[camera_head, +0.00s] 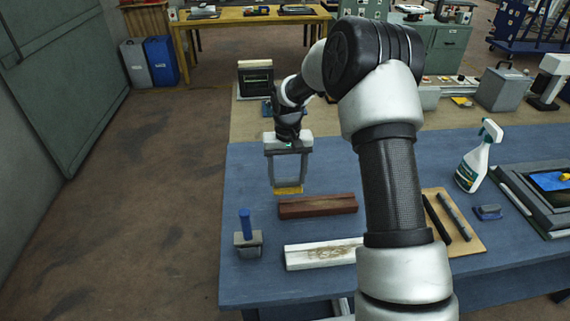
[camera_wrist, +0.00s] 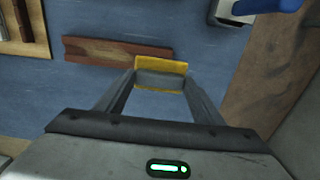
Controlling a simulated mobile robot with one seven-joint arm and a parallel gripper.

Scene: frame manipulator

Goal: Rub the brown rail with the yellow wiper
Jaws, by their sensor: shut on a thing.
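The brown rail (camera_head: 318,206) lies flat on the blue table in the head view. It also shows in the wrist view (camera_wrist: 115,51), at the upper left. The yellow wiper (camera_head: 288,190) is a small yellow block between the fingertips of my gripper (camera_head: 287,183). In the wrist view the wiper (camera_wrist: 160,67) sits across the tips of my gripper (camera_wrist: 160,80), which is shut on it. The wiper is held above the table, close to the rail's left end in the head view. I cannot tell whether it touches the rail.
A white rail (camera_head: 322,254) with brown stains lies in front of the brown rail. A grey block with a blue handle (camera_head: 247,239) stands at the left table edge.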

